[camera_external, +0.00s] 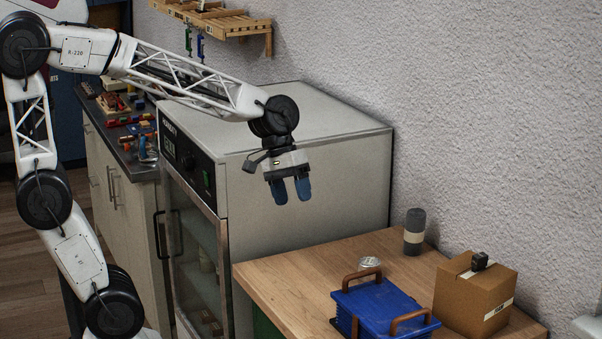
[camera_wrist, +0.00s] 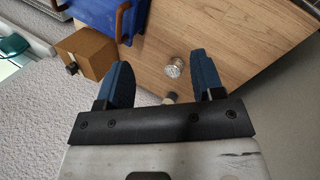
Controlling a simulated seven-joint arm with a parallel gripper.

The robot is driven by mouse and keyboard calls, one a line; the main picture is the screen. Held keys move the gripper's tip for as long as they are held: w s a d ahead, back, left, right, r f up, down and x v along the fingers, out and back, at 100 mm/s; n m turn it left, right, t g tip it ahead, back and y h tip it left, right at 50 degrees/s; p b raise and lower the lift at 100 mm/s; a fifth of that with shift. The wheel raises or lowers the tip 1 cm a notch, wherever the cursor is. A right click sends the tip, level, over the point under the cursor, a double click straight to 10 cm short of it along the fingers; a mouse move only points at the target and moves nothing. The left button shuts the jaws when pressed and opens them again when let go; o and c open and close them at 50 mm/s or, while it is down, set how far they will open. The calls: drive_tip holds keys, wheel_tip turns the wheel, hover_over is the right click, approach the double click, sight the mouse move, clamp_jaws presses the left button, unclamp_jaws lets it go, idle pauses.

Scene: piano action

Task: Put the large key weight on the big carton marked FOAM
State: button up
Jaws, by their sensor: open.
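The brown carton (camera_external: 462,302) stands at the right of the wooden table, with a pale label whose lettering is too small to read surely. A small black block (camera_external: 480,261) sits on its top. A short silvery round piece (camera_external: 370,262) and an upright dark grey cylinder with a pale band (camera_external: 414,233) stand on the table; I cannot tell which is the large key weight. My gripper (camera_external: 291,194) is open and empty, high above and left of them. The wrist view shows the silvery piece (camera_wrist: 173,67), the carton (camera_wrist: 92,52) and part of the cylinder (camera_wrist: 171,97).
A blue bin (camera_external: 384,306) with brown handles stands left of the carton on the wooden table (camera_external: 300,268). A tall grey oven-like cabinet (camera_external: 300,135) stands behind my gripper. A textured wall runs behind the table. Free tabletop lies left of the bin.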

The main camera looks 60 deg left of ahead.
drive_tip(key=s+a+f+m+t+y, duration=0.1)
drive_tip(key=s+a+m+y, duration=0.1)
drive_tip(key=s, duration=0.5)
drive_tip(key=s+a+f+m+y, duration=0.2)
drive_tip(key=s+a+m, duration=0.1)
drive_tip(key=s+a, duration=0.4)
drive_tip(key=shift+s+a+m+t+y, duration=0.15)
drive_tip(key=shift+s+m+t+y, duration=0.2)
drive_tip(key=shift+s, duration=0.2)
idle(0.3)
